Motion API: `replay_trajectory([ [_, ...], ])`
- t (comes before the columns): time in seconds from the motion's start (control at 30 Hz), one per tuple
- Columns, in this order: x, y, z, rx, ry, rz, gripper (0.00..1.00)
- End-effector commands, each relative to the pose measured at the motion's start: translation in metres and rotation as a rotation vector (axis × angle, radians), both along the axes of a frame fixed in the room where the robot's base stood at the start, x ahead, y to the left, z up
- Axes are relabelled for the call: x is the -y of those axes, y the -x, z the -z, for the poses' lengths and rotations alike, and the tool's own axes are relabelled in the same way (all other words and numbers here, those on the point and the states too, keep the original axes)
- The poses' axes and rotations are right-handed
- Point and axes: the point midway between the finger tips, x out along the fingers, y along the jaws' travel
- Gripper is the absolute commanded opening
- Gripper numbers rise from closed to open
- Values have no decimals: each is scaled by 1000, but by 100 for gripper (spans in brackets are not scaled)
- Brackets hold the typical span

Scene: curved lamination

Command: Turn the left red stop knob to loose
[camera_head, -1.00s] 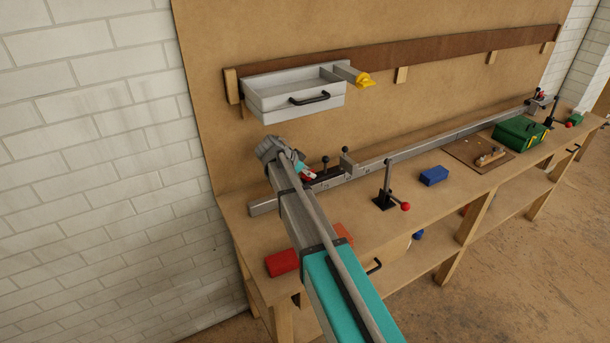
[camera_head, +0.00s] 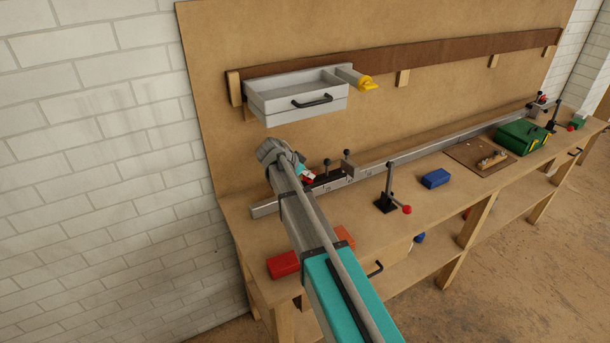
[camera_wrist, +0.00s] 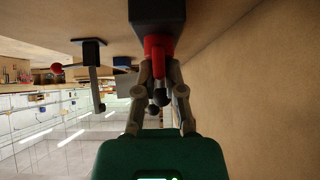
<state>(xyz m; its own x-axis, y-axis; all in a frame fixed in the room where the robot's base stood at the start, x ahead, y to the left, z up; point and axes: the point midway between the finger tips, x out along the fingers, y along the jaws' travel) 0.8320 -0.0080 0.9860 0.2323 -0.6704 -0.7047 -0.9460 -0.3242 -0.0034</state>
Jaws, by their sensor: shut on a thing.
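The left red stop knob (camera_wrist: 157,46) shows in the wrist view, sticking out of a dark block (camera_wrist: 155,12). My gripper (camera_wrist: 158,72) has its two fingers closed on the knob from either side. In the head view my gripper (camera_head: 303,174) is at the left end of the long metal rail (camera_head: 375,162), by the dark stop. The arm and wrist hide most of the knob there. The knob's turned angle cannot be told.
An upright lever with a red ball (camera_head: 388,188) stands in front of the rail. A blue block (camera_head: 436,178), a red block (camera_head: 283,264) and a green box (camera_head: 520,135) sit on the bench. A grey drawer (camera_head: 295,95) hangs above my wrist.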

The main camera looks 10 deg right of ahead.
Motion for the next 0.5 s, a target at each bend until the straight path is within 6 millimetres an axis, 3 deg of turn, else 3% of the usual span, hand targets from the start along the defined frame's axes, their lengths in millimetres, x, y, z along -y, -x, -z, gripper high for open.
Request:
replay_trajectory([
  [0.5,9,10,2,-11,-2,-247,0],
])
